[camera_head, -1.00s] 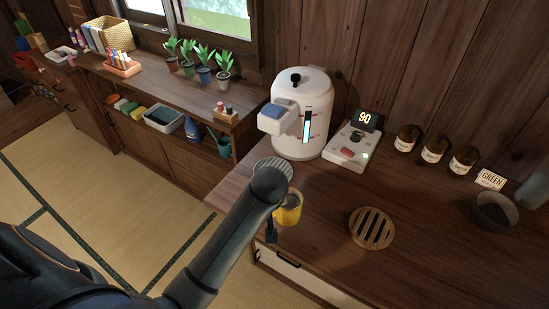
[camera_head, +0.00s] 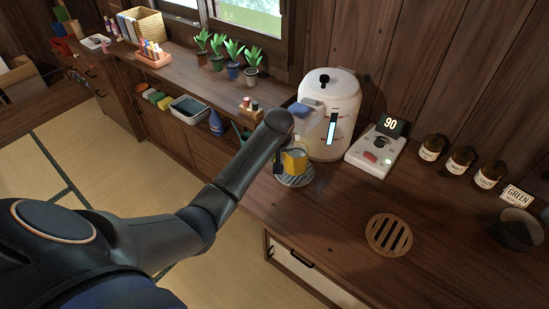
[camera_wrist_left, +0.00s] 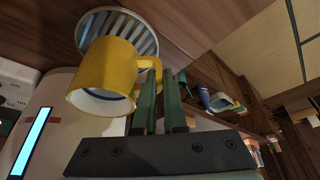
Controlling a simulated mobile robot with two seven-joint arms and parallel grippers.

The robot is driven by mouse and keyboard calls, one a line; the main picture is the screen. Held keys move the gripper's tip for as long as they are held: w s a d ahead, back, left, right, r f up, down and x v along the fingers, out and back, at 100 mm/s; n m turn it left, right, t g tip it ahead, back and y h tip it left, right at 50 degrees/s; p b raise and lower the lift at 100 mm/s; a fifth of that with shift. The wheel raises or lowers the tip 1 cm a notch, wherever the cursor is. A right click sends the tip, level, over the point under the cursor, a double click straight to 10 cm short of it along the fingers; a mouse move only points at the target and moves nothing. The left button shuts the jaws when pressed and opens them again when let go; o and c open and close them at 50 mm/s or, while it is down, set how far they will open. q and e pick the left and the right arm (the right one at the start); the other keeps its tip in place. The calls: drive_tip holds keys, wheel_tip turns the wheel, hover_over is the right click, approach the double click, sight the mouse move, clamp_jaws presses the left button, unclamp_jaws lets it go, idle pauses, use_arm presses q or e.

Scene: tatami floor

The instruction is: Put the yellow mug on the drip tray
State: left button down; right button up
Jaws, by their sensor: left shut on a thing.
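The yellow mug (camera_head: 296,159) is at the end of my left arm, over the round grey slatted drip tray (camera_head: 293,181) in front of the white dispenser. In the left wrist view the mug (camera_wrist_left: 103,75) shows its open mouth, and the drip tray (camera_wrist_left: 98,20) lies beyond its base. My left gripper (camera_wrist_left: 160,85) is shut on the mug's handle; in the head view the gripper (camera_head: 280,159) is partly hidden by my own arm. I cannot tell whether the mug's base touches the tray. My right gripper is not in view.
The white dispenser (camera_head: 340,105) stands right behind the tray, its spout (camera_head: 308,117) close above the mug. A control box (camera_head: 375,155) reading 90 is to its right. A round wooden slatted trivet (camera_head: 389,235) lies nearer the front. The counter between is clear.

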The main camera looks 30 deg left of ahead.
use_arm(q)
drive_tip(key=shift+w+a+f, duration=0.2)
drive_tip(key=shift+w+a, duration=0.1)
drive_tip(key=shift+f, duration=0.5)
drive_tip(key=shift+f, duration=0.2)
drive_tip(key=c, duration=1)
unclamp_jaws()
drive_tip(key=v, duration=1.2)
drive_tip(key=shift+r, duration=0.2)
drive_tip(key=shift+s+d, duration=0.1)
